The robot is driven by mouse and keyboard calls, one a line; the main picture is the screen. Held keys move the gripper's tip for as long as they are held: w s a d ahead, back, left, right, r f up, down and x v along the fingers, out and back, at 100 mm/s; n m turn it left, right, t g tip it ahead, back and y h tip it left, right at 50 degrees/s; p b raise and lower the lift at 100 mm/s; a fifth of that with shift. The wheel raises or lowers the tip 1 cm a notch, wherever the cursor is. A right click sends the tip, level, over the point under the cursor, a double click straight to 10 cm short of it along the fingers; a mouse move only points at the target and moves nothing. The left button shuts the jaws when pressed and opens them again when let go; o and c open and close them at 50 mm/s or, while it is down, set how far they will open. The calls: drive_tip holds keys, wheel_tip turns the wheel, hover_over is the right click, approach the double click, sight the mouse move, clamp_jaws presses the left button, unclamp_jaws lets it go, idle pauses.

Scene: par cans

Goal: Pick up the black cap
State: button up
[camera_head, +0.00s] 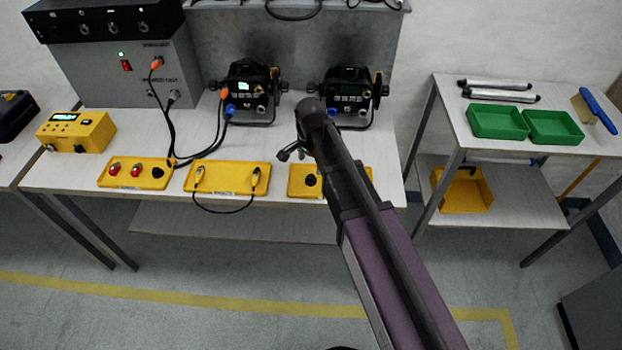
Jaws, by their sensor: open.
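Small black round pieces that could be the black cap show in two yellow trays. One black piece (311,180) is in the right yellow tray (298,192), partly hidden behind my arm. Another black piece (157,172) sits beside red caps (125,169) in the left yellow tray (106,182). My gripper (290,153) is open and appears empty, above the table near the right tray's far edge. The right black piece shows just below and to the right of it in the picture. My arm hides part of the right tray.
Two black par cans (250,92) (348,97) stand at the back. The middle yellow tray (228,170) holds a cable. Black cables (165,125) run from the grey box (128,70). The right table (475,145) carries green bins (497,121). The table (60,172) has bare room between items.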

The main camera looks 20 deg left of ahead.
sight(311, 176)
drive_tip(key=shift+s+d+f+b, duration=0.1)
drive_tip(key=shift+s+f+b, duration=0.05)
drive_tip(key=shift+f+b, duration=0.7)
drive_tip(key=shift+s+d+f+b, duration=0.1)
drive_tip(key=shift+f+b, duration=1.65)
drive_tip(key=c, duration=0.9)
drive_tip(key=shift+o, duration=0.2)
